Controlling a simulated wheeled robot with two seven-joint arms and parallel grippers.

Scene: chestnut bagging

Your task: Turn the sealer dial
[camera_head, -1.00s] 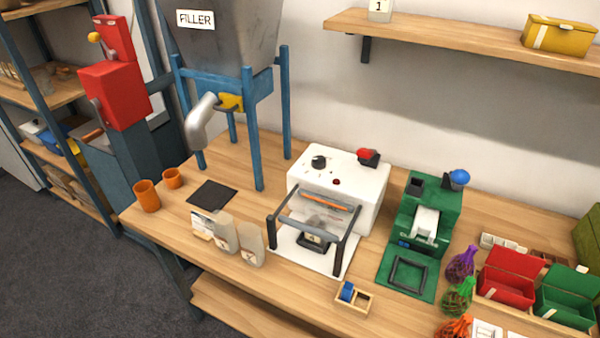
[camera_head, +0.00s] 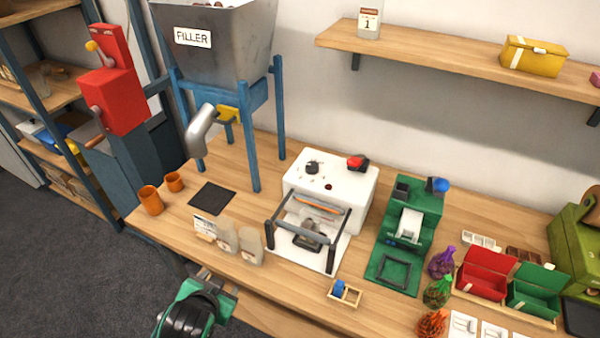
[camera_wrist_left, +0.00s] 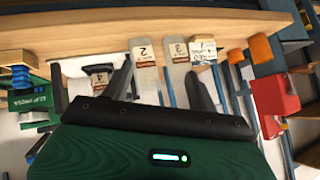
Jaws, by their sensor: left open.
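The sealer (camera_head: 330,190) is a white box on the table with a black round dial (camera_head: 312,168) at the left of its top. A red knob (camera_head: 356,162) sits at the right of its top. A dark-framed bar stands in front, over a white bed holding a small dark item. My left gripper (camera_head: 213,280) is open and empty at the table's front edge, to the left of and nearer than the sealer, apart from the dial. In the left wrist view its dark fingers (camera_wrist_left: 162,75) are spread. The dial cannot be made out there. My right gripper is not in view.
Bags (camera_head: 249,246) labelled with numbers stand left of the sealer, close to my left gripper; they also show in the left wrist view (camera_wrist_left: 145,65). A green machine (camera_head: 410,218) stands right of the sealer. The filler (camera_head: 215,45) stands at the back left. A small wooden tray (camera_head: 350,297) lies in front.

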